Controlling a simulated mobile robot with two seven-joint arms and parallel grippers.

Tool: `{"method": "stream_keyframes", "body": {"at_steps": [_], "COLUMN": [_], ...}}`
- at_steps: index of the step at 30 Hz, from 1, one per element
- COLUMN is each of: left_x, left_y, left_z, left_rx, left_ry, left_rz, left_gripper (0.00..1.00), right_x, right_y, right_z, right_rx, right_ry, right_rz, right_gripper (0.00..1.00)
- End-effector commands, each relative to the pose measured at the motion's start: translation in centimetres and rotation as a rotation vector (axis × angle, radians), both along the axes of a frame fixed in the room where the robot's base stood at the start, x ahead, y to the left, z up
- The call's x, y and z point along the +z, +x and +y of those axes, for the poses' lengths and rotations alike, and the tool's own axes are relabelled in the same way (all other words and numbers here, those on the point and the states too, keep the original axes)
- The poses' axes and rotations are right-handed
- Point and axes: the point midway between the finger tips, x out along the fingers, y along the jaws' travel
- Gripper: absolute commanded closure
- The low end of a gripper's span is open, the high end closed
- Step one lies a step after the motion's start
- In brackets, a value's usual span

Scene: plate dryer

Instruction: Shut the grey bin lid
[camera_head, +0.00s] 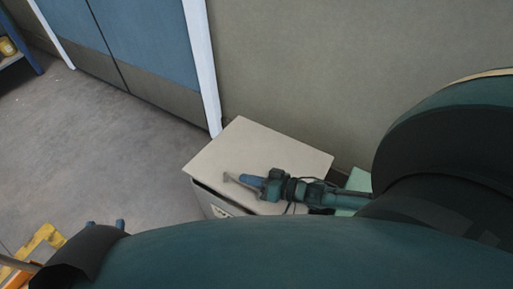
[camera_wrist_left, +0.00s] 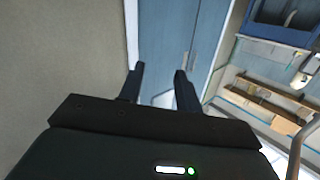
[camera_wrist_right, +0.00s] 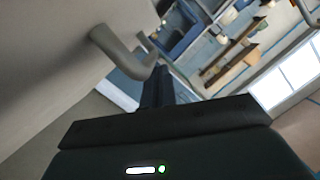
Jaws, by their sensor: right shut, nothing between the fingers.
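The grey bin (camera_head: 209,203) stands by the wall in the head view. Its pale grey lid (camera_head: 255,145) lies over the top, with a dark line under its front edge; I cannot tell whether it is fully down. My right gripper (camera_head: 247,180) is above the lid near its front left edge, shut and empty. In the right wrist view the shut fingers (camera_wrist_right: 158,85) are beside a bent grey handle (camera_wrist_right: 122,45); contact is unclear. My left gripper (camera_head: 105,224) is at the lower left, away from the bin. Its fingers (camera_wrist_left: 158,85) are apart and empty.
A blue door (camera_head: 150,45) with a white frame is left of the bin. A plain wall (camera_head: 330,60) is behind it. A pale green object (camera_head: 358,181) is right of the bin. A yellow-orange object (camera_head: 38,243) stands at lower left. The floor (camera_head: 100,140) between is clear.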

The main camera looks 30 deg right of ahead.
Motion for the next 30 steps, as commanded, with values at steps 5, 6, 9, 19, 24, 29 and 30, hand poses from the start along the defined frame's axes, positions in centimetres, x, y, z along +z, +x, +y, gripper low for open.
{"method": "stream_keyframes", "body": {"at_steps": [5, 6, 9, 19, 24, 29, 30], "left_x": [-0.3, -0.3, -0.1, 0.1, 0.1, 0.1, 0.1], "left_y": [-0.1, -0.1, -0.3, -0.5, -0.5, -0.4, -0.5], "left_z": [-0.5, -0.7, -0.9, -1.2, -1.2, -1.2, -1.2], "left_rx": [-0.027, -0.032, -0.044, -0.060, -0.060, -0.060, -0.060], "left_ry": [-0.006, -0.009, -0.012, -0.018, -0.018, -0.018, -0.018], "left_rz": [-0.097, -0.115, -0.151, -0.193, -0.194, -0.193, -0.193], "left_gripper": [0.66, 0.66, 0.66, 0.66, 0.66, 0.66, 0.66], "right_x": [-3.2, -3.6, -4.5, -5.5, -5.6, -5.7, -5.7], "right_y": [-0.5, -0.5, -0.7, -0.9, -1.0, -1.1, -1.1], "right_z": [1.0, 1.1, 1.4, 1.6, 1.7, 1.8, 1.8], "right_rx": [-0.001, -0.001, 0.000, 0.001, 0.002, 0.003, 0.003], "right_ry": [-0.043, -0.043, -0.041, -0.043, -0.044, -0.044, -0.044], "right_rz": [-0.023, -0.023, -0.023, -0.019, -0.015, -0.013, -0.011], "right_gripper": [1.00, 1.00, 1.00, 1.00, 1.00, 1.00, 1.00]}}
